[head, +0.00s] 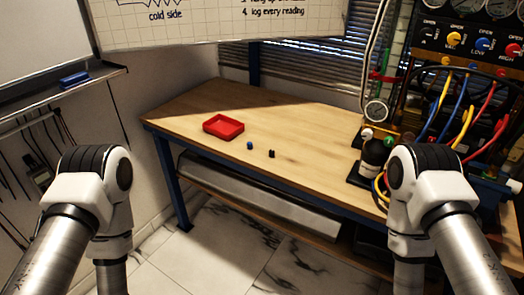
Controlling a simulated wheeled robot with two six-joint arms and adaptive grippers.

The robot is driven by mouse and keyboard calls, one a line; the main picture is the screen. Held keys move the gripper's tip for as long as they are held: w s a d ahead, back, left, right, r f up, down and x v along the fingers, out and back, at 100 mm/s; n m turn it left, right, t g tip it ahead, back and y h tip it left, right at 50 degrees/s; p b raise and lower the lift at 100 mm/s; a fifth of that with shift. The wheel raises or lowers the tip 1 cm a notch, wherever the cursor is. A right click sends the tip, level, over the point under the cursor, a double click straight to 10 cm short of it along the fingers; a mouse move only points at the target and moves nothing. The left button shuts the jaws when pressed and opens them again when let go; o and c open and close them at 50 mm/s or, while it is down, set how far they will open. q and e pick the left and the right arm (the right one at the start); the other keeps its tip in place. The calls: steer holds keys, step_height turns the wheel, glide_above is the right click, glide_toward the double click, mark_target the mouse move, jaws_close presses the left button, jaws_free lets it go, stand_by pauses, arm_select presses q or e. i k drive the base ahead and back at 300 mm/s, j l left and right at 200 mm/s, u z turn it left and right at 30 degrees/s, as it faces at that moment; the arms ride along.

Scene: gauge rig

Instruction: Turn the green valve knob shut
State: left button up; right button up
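A small green round part (390,139), which looks like the green knob, shows low at the left of the gauge rig (470,85). It is partly hidden, close behind my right arm, and too small to read its turn position. A green upright piece (385,65) stands higher on the rig, above a round gauge (376,110). Both my arms reach in from the bottom, left and right. Neither gripper shows in the head view.
A red tray (223,126), a blue piece (250,145) and a black piece (271,153) are on the wooden table (300,130). Coloured hoses (462,105) hang before the rig. The table's middle is mostly clear.

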mark_target(389, 142)
steer(key=z, duration=0.85)
